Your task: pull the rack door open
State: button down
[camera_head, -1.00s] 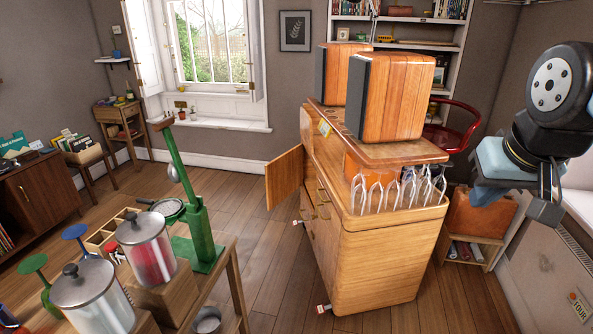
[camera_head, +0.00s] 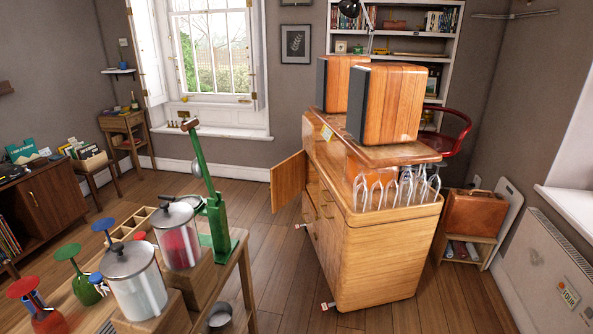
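A wooden cabinet (camera_head: 388,258) with a row of clear stemmed glasses (camera_head: 397,186) stands in the middle of the room, seen from its end. A wooden door (camera_head: 288,181) stands swung out from its left side, near the far end. I cannot tell for sure whether this is the rack door. The cabinet's front is seen at a steep angle, with small pulls on it. My gripper is not in view.
Two wooden speakers (camera_head: 389,103) stand on the cabinet. A table (camera_head: 243,275) with metal canisters (camera_head: 136,281) and a green stand (camera_head: 216,225) is at the lower left. A bag (camera_head: 473,212) sits on a low shelf at right. Bare floor (camera_head: 270,240) lies between table and cabinet.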

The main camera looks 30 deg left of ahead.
aim_at(287, 179)
jog(key=u, duration=0.15)
jog(key=i, duration=0.9)
jog(key=u, duration=0.75)
jog(key=i, duration=1.05)
jog(key=u, duration=0.65)
jog(key=k, duration=0.8)
jog(key=u, duration=0.15)
jog(key=i, duration=0.9)
jog(key=z, duration=0.05)
